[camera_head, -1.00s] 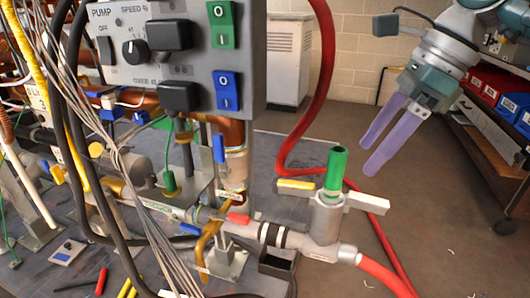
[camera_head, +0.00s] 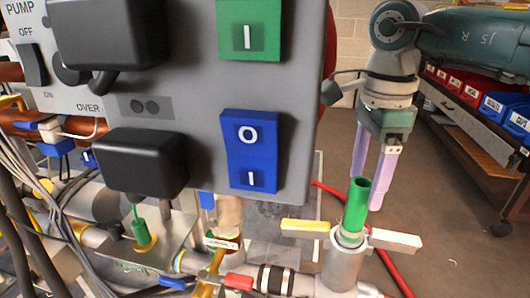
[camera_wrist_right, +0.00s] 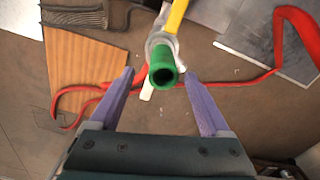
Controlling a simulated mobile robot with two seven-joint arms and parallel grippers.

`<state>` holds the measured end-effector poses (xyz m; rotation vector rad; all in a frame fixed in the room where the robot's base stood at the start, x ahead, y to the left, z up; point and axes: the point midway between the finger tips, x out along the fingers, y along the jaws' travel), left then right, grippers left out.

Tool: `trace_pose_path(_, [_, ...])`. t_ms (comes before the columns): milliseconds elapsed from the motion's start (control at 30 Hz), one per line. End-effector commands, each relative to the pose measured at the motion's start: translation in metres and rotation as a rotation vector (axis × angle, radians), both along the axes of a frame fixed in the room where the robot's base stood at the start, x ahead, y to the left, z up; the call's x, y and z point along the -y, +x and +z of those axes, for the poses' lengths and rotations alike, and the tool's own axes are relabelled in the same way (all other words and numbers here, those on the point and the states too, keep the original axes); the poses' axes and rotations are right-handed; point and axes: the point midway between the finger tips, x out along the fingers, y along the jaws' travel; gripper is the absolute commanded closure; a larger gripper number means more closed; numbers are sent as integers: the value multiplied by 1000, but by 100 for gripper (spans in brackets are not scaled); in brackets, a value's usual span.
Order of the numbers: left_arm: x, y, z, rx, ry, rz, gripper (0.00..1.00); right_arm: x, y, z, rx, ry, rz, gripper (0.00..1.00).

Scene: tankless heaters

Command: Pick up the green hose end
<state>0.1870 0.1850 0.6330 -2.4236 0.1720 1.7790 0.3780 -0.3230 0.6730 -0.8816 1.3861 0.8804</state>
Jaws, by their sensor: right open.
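The green hose end (camera_head: 356,206) stands upright as an open tube on top of a grey metal fitting (camera_head: 342,266). In the right wrist view the green hose end (camera_wrist_right: 163,70) shows its round open mouth, between the tips of my two purple fingers. My right gripper (camera_head: 366,190) points down, with one finger on each side of the upper part of the tube. It is open, and in the right wrist view (camera_wrist_right: 160,74) a gap shows between each finger and the tube. My left gripper is not in view.
A grey pump control panel (camera_head: 200,130) with black covers and green and blue switches fills the left and centre. A yellow handle (camera_head: 305,227) and a white handle (camera_head: 396,240) stick out beside the tube. A red hose (camera_head: 393,272) runs behind. A bin shelf (camera_head: 470,125) stands right.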

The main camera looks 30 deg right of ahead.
Motion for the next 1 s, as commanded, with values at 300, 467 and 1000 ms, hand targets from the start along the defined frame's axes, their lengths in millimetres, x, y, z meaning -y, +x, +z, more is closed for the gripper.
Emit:
trace_pose_path(300, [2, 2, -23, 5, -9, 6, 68, -3, 4, -47, -1, 2, 0, 19])
trace_pose_path(467, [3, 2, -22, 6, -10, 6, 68, -3, 4, -48, 0, 1, 1, 19])
trace_pose_path(1000, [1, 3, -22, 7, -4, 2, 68, -3, 4, -47, 0, 1, 0, 67])
